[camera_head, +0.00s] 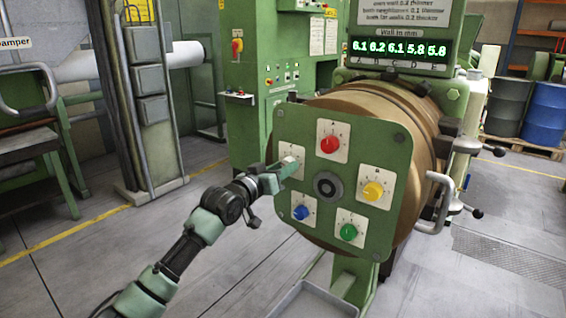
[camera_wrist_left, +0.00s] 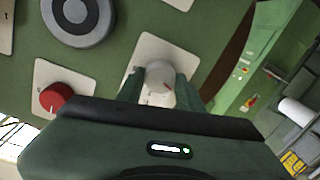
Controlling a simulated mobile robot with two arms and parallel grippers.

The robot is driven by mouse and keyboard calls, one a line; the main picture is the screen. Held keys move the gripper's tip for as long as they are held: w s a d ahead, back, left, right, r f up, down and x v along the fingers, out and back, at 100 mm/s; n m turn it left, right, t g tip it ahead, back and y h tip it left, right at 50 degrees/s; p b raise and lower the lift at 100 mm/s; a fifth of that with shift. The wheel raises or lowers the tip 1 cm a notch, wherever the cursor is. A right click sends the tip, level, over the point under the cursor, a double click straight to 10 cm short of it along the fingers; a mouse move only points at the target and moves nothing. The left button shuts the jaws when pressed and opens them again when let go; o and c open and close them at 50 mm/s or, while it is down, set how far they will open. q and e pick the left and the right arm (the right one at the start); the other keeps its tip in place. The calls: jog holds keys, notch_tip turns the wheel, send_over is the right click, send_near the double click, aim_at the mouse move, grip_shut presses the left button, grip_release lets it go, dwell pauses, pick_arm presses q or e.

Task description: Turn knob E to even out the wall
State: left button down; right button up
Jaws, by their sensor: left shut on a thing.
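A green panel (camera_head: 375,155) on the machine's front carries several coloured knobs on white plates. The white knob (camera_wrist_left: 160,78) is on the upper left plate (camera_head: 293,152); I take it for knob E, though its letter is not readable. My left gripper (camera_head: 282,172) is at this plate and is shut on the white knob, with one finger on each side in the left wrist view (camera_wrist_left: 158,90). The wall display (camera_head: 400,50) reads 6.1, 6.2, 6.1, 5.8, 5.8 above letters A to E.
The red knob (camera_head: 330,144), yellow knob (camera_head: 372,190), green knob (camera_head: 348,232) and blue knob (camera_head: 301,212) surround a dark grey hub (camera_head: 328,186). A metal handle (camera_head: 437,205) stands out at the panel's right. The floor left of the machine is open.

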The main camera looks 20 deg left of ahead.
pick_arm(q)
jog(key=shift+n+p, duration=0.4)
jog(key=shift+n, duration=0.3)
jog(key=c, duration=0.9)
grip_release()
jog(key=b+v, duration=0.2)
jog(key=v, duration=0.6)
jog(key=shift+w+f, duration=0.1)
